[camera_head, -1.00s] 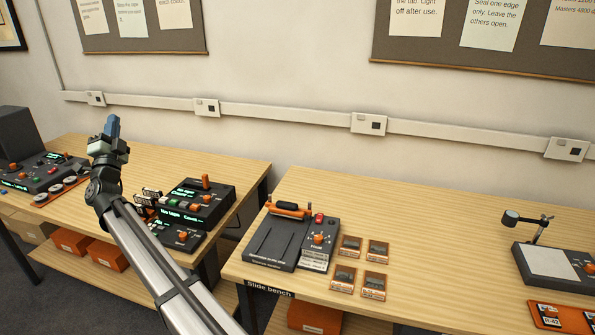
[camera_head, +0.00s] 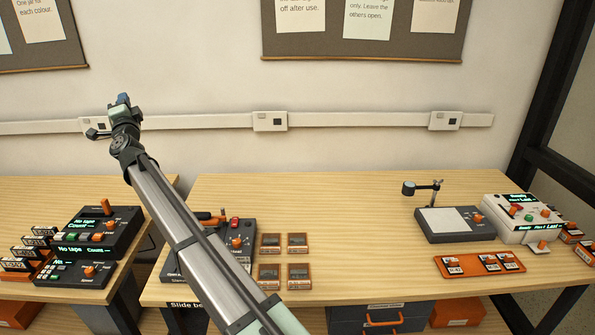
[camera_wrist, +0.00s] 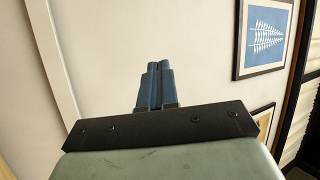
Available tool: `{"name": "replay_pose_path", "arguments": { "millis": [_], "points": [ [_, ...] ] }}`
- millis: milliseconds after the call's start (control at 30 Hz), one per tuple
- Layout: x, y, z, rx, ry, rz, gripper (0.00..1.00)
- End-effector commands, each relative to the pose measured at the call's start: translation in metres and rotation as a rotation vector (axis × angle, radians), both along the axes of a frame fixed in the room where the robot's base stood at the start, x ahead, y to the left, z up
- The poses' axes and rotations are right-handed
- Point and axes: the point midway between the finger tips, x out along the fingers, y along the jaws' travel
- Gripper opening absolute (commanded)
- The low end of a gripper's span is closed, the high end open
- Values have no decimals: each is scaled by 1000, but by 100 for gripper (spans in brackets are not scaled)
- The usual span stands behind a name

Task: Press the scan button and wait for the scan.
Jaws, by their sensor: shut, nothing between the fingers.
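My gripper (camera_head: 123,99) is raised over the left of the slide bench, in front of the wall. Its blue fingers (camera_wrist: 156,85) are together and empty, and the wrist view shows only wall and pictures beyond them. A dark device with a red button (camera_head: 235,223) and an orange knob (camera_head: 237,242) sits on the bench, partly hidden behind my arm. At the right a cream device (camera_head: 522,219) has a lit display and several coloured controls. I cannot tell from the labels which control is the scan button. My gripper is far from both devices.
Several framed slides (camera_head: 270,243) lie beside the dark device. A light-pad unit with a lamp (camera_head: 447,224) and an orange tray (camera_head: 480,264) stand farther right. Tape devices (camera_head: 98,232) stand on the left bench. The middle of the bench top (camera_head: 355,215) is clear.

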Motion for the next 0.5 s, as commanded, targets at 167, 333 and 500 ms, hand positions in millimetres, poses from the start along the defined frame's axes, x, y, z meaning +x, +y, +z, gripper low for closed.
{"name": "replay_pose_path", "arguments": {
  "millis": [167, 333, 500],
  "points": [
    [44, -59, -18, -84, 31, 9, 0],
    [79, -114, -36, -162, 67, 23, 0],
    [108, -172, -55, -234, 111, 38, 0]
  ]
}}
